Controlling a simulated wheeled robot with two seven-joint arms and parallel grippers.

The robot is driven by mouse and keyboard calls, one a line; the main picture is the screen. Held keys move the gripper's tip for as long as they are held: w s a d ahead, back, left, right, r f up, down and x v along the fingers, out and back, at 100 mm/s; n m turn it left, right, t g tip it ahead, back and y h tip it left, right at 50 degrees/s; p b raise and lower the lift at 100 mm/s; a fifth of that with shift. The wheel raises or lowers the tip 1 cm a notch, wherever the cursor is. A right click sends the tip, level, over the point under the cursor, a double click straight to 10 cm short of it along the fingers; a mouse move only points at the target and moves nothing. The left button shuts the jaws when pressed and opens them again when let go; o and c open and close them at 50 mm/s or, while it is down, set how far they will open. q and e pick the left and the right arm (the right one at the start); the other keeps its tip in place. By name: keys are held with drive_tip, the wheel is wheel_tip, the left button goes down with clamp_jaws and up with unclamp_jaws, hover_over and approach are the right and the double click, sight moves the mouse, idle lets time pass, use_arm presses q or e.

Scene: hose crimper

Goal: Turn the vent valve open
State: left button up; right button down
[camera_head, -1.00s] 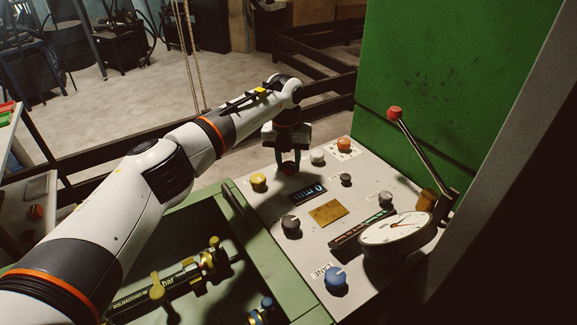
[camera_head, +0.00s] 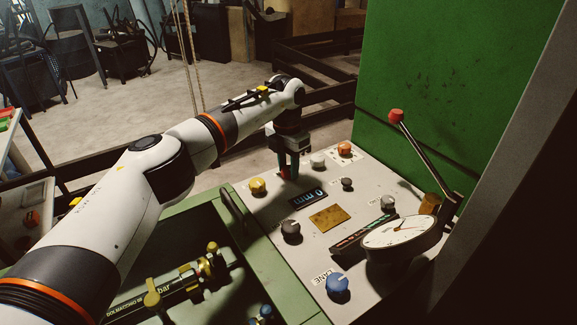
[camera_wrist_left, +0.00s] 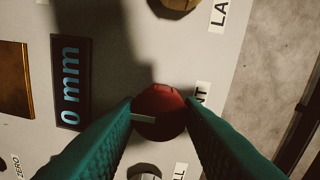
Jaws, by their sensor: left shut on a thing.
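The vent valve is a red knob (camera_wrist_left: 160,112) on the sloped grey control panel (camera_head: 290,262). A pale pointer mark on it points left in the wrist view, and a partly covered label ending in "NT" lies beside it. My left gripper (camera_head: 286,175) points down at the panel's far left part. In the wrist view its two teal fingers (camera_wrist_left: 160,106) are shut on the red knob, one on each side. In the head view the fingers cover most of the knob. My right gripper is in neither view.
A yellow knob (camera_head: 257,187), an orange knob (camera_head: 345,149), a white knob (camera_head: 318,160) and a "0 mm" display (camera_wrist_left: 70,85) surround the valve. A round gauge (camera_head: 400,231), a red-tipped lever (camera_head: 396,115) and a green wall (camera_head: 450,80) stand to the right.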

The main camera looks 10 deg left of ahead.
sight(287, 167)
use_arm(q)
drive_tip(key=shift+r, duration=0.1)
idle(0.3)
drive_tip(key=o, duration=1)
wheel_tip(287, 167, up, 12)
drive_tip(key=shift+w+a+b, duration=0.2)
drive_tip(key=shift+a+b, duration=0.05)
drive_tip(key=shift+b, duration=0.2)
